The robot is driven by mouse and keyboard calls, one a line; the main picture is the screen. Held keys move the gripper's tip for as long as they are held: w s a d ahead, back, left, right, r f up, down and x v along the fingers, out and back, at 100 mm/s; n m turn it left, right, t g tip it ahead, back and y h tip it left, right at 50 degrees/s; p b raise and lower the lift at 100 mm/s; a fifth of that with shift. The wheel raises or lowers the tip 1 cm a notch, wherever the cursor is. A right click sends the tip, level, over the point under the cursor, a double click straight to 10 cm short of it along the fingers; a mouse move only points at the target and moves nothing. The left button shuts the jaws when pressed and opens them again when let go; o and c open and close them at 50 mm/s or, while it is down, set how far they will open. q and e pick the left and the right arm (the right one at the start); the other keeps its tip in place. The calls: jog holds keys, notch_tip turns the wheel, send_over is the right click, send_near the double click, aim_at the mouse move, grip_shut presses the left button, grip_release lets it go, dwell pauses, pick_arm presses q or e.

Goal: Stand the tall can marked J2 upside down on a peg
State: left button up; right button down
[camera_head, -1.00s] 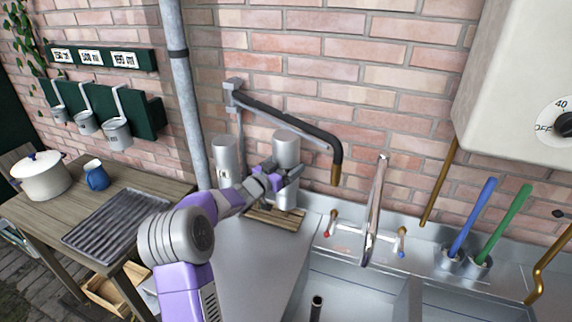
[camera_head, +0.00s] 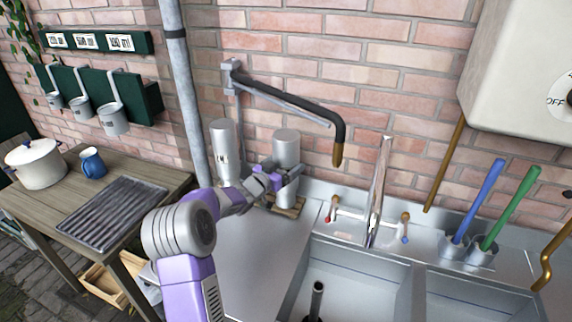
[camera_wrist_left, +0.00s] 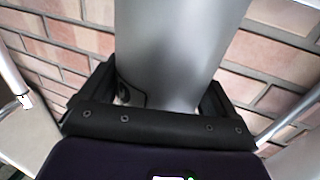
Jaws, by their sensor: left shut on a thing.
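My left gripper (camera_head: 272,183) is shut around a tall grey metal can (camera_head: 286,148). The can fills the upper middle of the left wrist view (camera_wrist_left: 178,45), between the black fingers (camera_wrist_left: 160,100). No J2 mark can be read on its visible side. A second tall can (camera_head: 222,142) stands just to the left, with a small unreadable mark. A thin upright dark post (camera_head: 317,297) stands in the sink; I cannot tell whether it is a peg. The held can's lower end is partly hidden, so I cannot tell if it touches anything below. My right gripper is out of view.
A slatted wooden rack (camera_head: 290,208) lies by the held can. A black-sleeved swing pipe (camera_head: 310,112) and a tall tap (camera_head: 378,190) stand close on the right. Blue (camera_head: 477,203) and green (camera_head: 510,208) rods stand in cups. The steel counter (camera_head: 245,255) is clear in front.

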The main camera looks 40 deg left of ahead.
pick_arm(q)
jog(key=shift+f, duration=0.15)
jog(key=o, duration=1)
jog(key=shift+f, duration=0.1)
jog(key=s, duration=0.7)
jog(key=shift+s+d, duration=0.1)
jog(key=shift+s, duration=0.25)
